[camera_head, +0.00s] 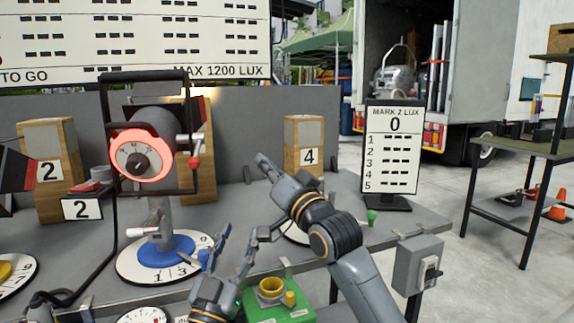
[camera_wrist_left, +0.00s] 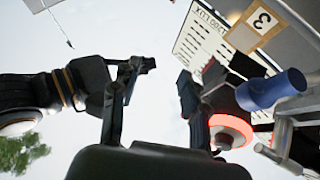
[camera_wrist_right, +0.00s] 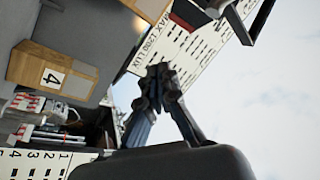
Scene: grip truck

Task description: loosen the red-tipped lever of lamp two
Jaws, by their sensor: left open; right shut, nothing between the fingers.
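The lamp (camera_head: 145,160) with a glowing red ring stands beside a card marked 2 (camera_head: 82,209). Its red-tipped lever (camera_head: 194,162) is on the right side of the yoke. My right gripper (camera_head: 262,160) is shut and empty, to the right of this lever and apart from it; its closed fingers show in the right wrist view (camera_wrist_right: 160,75). My left gripper (camera_head: 237,236) is open and empty, low and right of the lamp's stand. Its spread fingers show in the left wrist view (camera_wrist_left: 158,78), with the red ring (camera_wrist_left: 230,125) to their right. The red tip is not clear in the wrist views.
A blue-tipped lever (camera_head: 207,258) and a white-tipped lever (camera_head: 135,232) are low on the lamp. A green box (camera_head: 283,314) is beside my left gripper. Wooden block 4 (camera_head: 305,140) stands behind my right gripper. A lux display (camera_head: 392,150) stands at right. A black cable hangs left of the lamp.

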